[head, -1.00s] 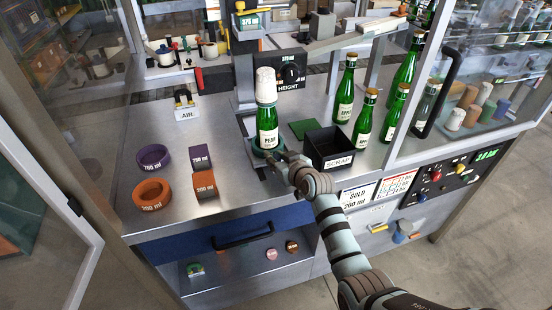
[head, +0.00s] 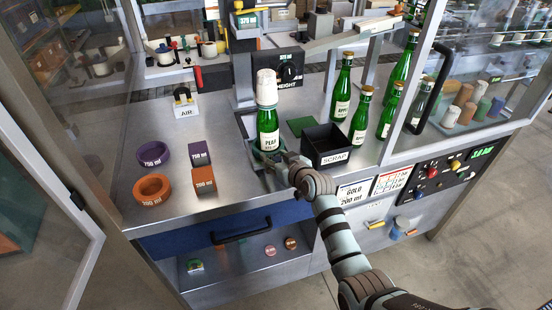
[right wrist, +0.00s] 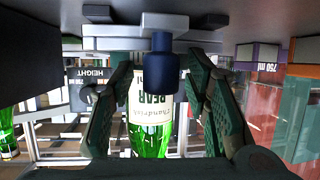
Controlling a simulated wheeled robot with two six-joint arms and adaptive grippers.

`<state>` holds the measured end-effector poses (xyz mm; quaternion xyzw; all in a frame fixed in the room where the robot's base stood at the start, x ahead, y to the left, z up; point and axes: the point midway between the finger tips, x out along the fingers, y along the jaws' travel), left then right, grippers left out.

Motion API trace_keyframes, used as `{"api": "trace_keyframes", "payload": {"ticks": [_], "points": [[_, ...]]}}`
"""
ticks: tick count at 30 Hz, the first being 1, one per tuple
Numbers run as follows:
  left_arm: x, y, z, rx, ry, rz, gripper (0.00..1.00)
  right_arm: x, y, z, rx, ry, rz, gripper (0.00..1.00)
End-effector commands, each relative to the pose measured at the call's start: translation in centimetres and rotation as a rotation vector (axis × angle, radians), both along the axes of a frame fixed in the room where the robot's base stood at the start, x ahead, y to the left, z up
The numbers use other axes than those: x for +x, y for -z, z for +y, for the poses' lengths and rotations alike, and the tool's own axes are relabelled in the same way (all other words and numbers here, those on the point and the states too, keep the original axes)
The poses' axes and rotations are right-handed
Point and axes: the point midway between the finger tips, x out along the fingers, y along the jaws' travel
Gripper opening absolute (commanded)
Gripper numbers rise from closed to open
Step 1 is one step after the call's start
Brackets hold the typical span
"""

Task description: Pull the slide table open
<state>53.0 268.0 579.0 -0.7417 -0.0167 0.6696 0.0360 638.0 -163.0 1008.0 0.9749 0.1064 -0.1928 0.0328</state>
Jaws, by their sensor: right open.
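The slide table (head: 244,120) is a metal plate under the height fixture. A green bottle with a white cap (head: 268,128) stands upright on it. My right gripper (head: 267,156) is at the front of the bottle's base. In the right wrist view its two green fingers (right wrist: 160,78) are spread wide, on either side of a dark blue knob (right wrist: 161,56) in front of the bottle (right wrist: 151,125). I see no finger contact with the knob. The knob is hidden in the head view. My left gripper is not in view.
A black scrap bin (head: 328,147) stands close to the right of my gripper, with several green bottles (head: 341,88) behind it. Purple (head: 153,154) and orange rings (head: 152,189) lie at left. A blue drawer front (head: 190,238) is below the worktop edge.

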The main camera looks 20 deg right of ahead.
Motion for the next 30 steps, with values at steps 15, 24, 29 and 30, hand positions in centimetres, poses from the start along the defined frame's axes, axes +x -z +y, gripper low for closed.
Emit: {"api": "trace_keyframes", "payload": {"ticks": [15, 24, 29, 30], "points": [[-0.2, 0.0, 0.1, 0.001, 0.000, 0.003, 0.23, -6.2, -2.5, -1.4, -0.003, 0.000, -0.001, 0.43], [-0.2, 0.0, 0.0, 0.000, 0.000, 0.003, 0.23, -10.8, -4.6, -2.3, 0.000, 0.000, 0.000, 0.43], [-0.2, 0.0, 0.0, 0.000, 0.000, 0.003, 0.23, -10.9, -4.6, -2.3, 0.000, 0.000, 0.001, 0.43], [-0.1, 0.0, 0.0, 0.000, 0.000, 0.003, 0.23, -10.8, -4.6, -2.3, 0.000, 0.000, 0.001, 0.43]]}}
